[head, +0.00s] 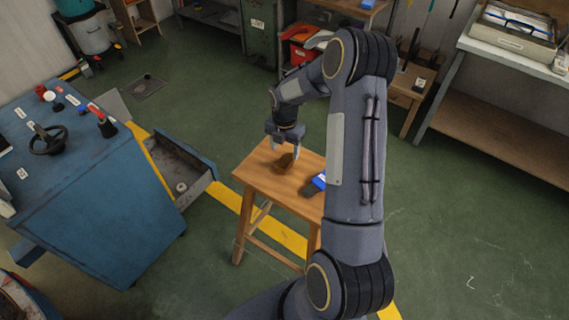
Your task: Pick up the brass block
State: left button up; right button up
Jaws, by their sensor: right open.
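A small brownish block, which looks like the brass block (285,163), lies on top of a wooden stool (260,178). My right gripper (284,149) points down at it, with its two light fingertips apart, one on each side of the block's upper end as seen from here. I cannot tell whether the fingers touch the block or are just above it. My left gripper is not in view.
A blue and dark object (317,184) lies on the stool beside the block, partly hidden by my right arm. A blue console (100,210) with an open drawer (190,185) stands left. A workbench (500,60) stands right. Green floor around the stool is mostly clear.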

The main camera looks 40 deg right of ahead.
aim_at(285, 161)
jog(key=f, duration=0.5)
jog(key=shift+s+a+p, duration=0.15)
jog(key=shift+a+p, duration=0.05)
jog(key=shift+p, duration=0.15)
jog(key=c, duration=1.3)
jog(key=shift+r, duration=0.15)
